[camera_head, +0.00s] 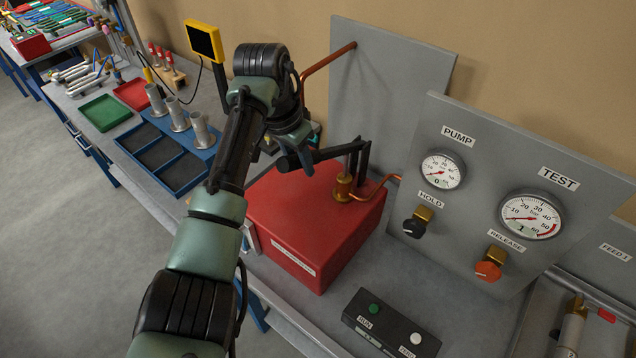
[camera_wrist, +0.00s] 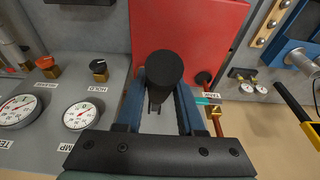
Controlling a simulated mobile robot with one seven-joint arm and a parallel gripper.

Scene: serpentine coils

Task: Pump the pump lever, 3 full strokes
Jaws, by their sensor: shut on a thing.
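The red pump box (camera_head: 318,225) sits on the grey bench, with a brass pump cylinder (camera_head: 343,188) on top. The black pump lever (camera_head: 335,152) runs leftward from uprights beside the cylinder and looks nearly level. My gripper (camera_head: 303,158) is at its free left end. In the wrist view the lever's round black end (camera_wrist: 164,67) lies between the blue fingers of my gripper (camera_wrist: 164,90), which is shut on it. The fingertips are partly hidden behind the lever. The PUMP gauge (camera_head: 442,171) needle points low on its scale.
A grey panel carries the TEST gauge (camera_head: 531,216), a black HOLD knob (camera_head: 414,226) and an orange RELEASE knob (camera_head: 489,269). A button box (camera_head: 390,325) stands in front. A blue tray (camera_head: 180,165) is at left. A copper pipe (camera_head: 328,60) rises behind my arm.

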